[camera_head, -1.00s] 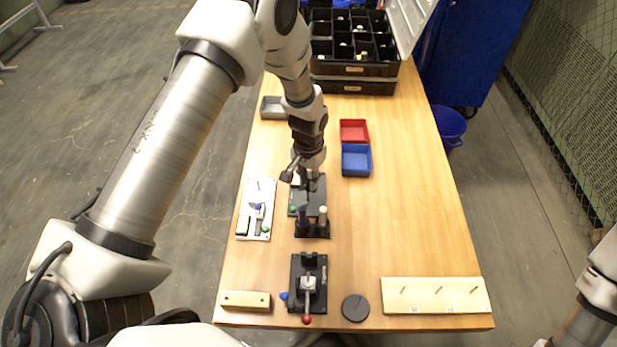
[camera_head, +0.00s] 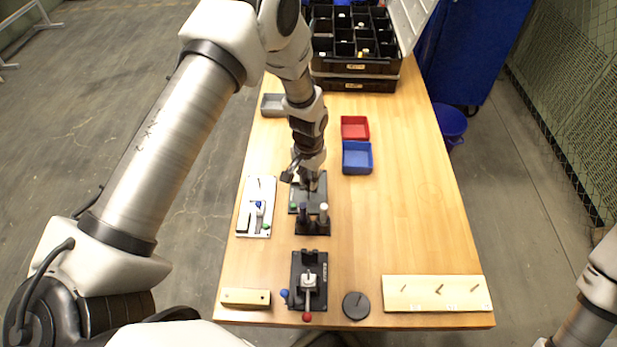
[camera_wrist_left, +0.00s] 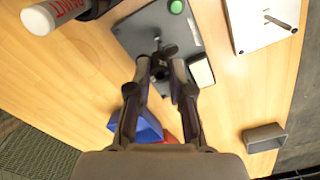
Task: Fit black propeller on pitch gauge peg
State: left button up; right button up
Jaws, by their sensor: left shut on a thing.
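My left gripper (camera_wrist_left: 160,72) is shut on a small black propeller (camera_wrist_left: 163,52), seen at the fingertips in the left wrist view. In the head view the gripper (camera_head: 308,188) points down over a dark grey plate (camera_head: 322,196) with a green button, which looks like the pitch gauge. The plate (camera_wrist_left: 128,38) also shows under the fingers in the wrist view. A thin peg (camera_wrist_left: 157,41) shows right beside the propeller. I cannot tell whether the propeller is around the peg or just above it. My right gripper is out of view.
A black stand (camera_head: 313,228) with upright cylinders is just in front of the plate. A white board (camera_head: 256,208) lies to the left. Blue (camera_head: 357,158) and red (camera_head: 355,127) bins stand behind to the right. The table's right middle is clear.

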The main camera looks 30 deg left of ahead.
pick_arm(q)
jog(key=shift+f, duration=0.45)
jog(key=shift+f+b, duration=0.4)
jog(key=shift+f, duration=0.3)
dwell(0.3)
jog(key=shift+f+b, duration=0.5)
jog(key=shift+f, duration=0.05)
jog(key=shift+f, duration=0.1)
jog(key=shift+f, duration=0.3)
dwell(0.4)
jog(key=o, duration=0.8)
